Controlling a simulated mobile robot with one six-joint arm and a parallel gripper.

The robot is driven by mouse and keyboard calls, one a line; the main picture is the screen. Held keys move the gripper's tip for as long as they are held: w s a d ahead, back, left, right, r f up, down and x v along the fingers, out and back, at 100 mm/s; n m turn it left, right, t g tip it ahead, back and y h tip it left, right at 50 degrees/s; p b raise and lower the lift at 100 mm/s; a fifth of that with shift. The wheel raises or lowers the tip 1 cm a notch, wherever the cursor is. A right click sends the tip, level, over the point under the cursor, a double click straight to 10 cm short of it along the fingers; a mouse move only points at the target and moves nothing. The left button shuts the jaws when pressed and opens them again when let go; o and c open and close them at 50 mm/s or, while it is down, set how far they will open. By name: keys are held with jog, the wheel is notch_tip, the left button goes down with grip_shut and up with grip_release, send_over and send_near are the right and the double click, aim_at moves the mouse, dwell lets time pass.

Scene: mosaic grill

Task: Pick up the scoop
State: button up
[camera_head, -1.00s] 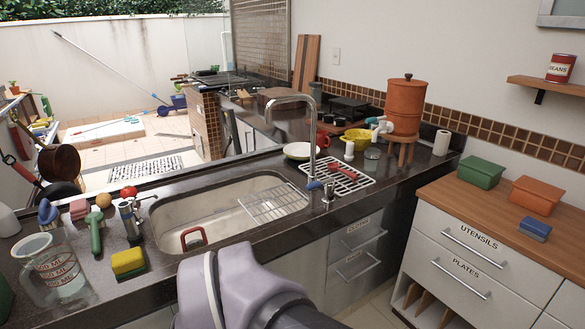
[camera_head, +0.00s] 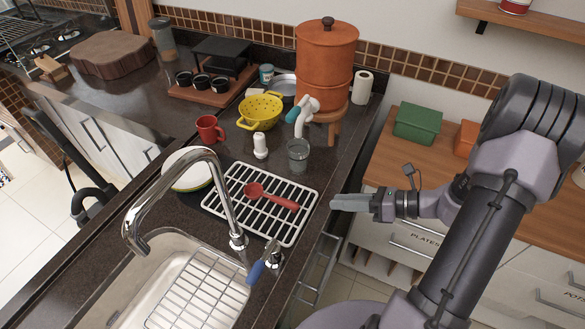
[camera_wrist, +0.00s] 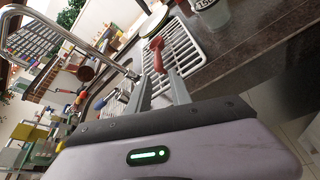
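The red scoop (camera_head: 268,196) lies on a white drying rack (camera_head: 291,232) on the dark counter, its bowl to the left and its handle pointing right. It also shows in the wrist view (camera_wrist: 157,52), beyond the fingertips. My gripper (camera_head: 336,203) is beside the counter's right edge, to the right of the rack and apart from the scoop. In the wrist view the two fingers (camera_wrist: 158,76) are spread, with nothing between them.
The chrome faucet (camera_head: 185,185) and sink are left of the rack. A glass (camera_head: 298,154), white bottle (camera_head: 260,146), red mug (camera_head: 210,129) and yellow colander (camera_head: 260,111) stand behind it. A clay water pot (camera_head: 326,70) is at the back. A wooden-topped cabinet (camera_head: 384,170) is at right.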

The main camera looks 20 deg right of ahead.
aim_at(285, 200)
jog(key=b+x, duration=0.1)
jog(key=x, duration=0.4)
jog(key=b+x, duration=0.2)
jog(key=x, duration=0.3)
jog(key=b+x, duration=0.2)
jog(key=x, duration=0.4)
jog(key=shift+s+a+f, duration=0.25)
jog(key=shift+s, duration=0.1)
jog(key=shift+r, duration=0.1)
grip_shut()
